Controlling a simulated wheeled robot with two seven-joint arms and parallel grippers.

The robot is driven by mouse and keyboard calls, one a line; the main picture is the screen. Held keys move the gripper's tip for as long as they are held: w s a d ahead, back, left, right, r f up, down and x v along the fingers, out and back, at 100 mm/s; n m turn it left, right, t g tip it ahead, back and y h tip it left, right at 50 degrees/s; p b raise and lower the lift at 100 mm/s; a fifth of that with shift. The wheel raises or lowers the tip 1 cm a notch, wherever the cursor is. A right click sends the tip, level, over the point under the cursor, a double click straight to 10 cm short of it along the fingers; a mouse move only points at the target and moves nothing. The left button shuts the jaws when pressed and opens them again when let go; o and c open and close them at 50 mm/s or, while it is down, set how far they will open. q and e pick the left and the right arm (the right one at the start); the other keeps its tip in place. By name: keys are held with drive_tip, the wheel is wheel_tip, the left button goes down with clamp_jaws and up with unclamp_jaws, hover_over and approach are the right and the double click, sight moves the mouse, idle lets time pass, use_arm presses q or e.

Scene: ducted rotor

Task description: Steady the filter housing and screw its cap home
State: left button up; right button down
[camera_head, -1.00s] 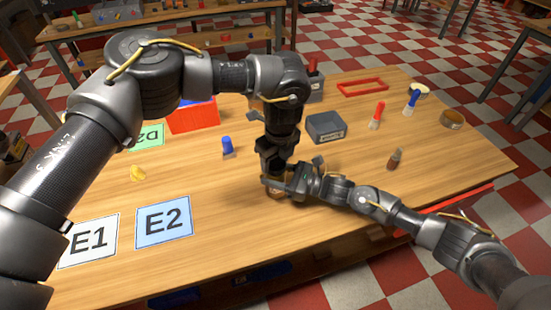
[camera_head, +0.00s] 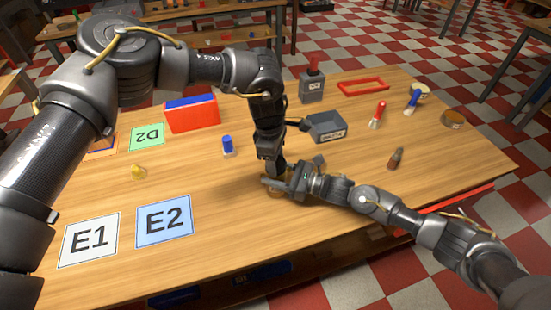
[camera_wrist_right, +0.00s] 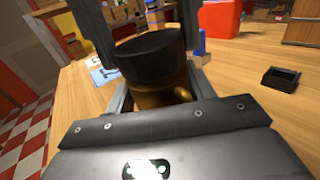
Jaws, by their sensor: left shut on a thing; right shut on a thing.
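The filter housing is a brass-coloured body (camera_wrist_right: 165,97) in the right wrist view, between the fingers of my right gripper (camera_wrist_right: 162,95). Its black round cap (camera_wrist_right: 150,52) sits on top of it. Dark fingers of my left gripper (camera_wrist_right: 143,28) stand on both sides of the cap and are shut on it. In the head view my left gripper (camera_head: 274,172) points down from above, and my right gripper (camera_head: 277,186) comes in from the right at the same spot. The grippers mostly hide the housing and cap there. I cannot tell how deep the cap's thread sits.
Cards E1 (camera_head: 89,240), E2 (camera_head: 164,220) and D2 (camera_head: 147,137) lie at left. A brown bottle (camera_head: 395,158) is at right. The front middle is clear.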

use_arm(q)
drive_tip(key=m, duration=0.5)
drive_tip(key=shift+w+g, duration=0.1)
drive_tip(key=shift+g, duration=0.2)
drive_tip(key=m+y, duration=0.1)
drive_tip(key=m, duration=0.6)
drive_tip(key=shift+d, duration=0.2)
drive_tip(key=o, duration=1)
drive_tip(key=shift+c, duration=0.2)
drive_tip(key=shift+r, duration=2.25)
drive_tip(key=shift+c, duration=0.3)
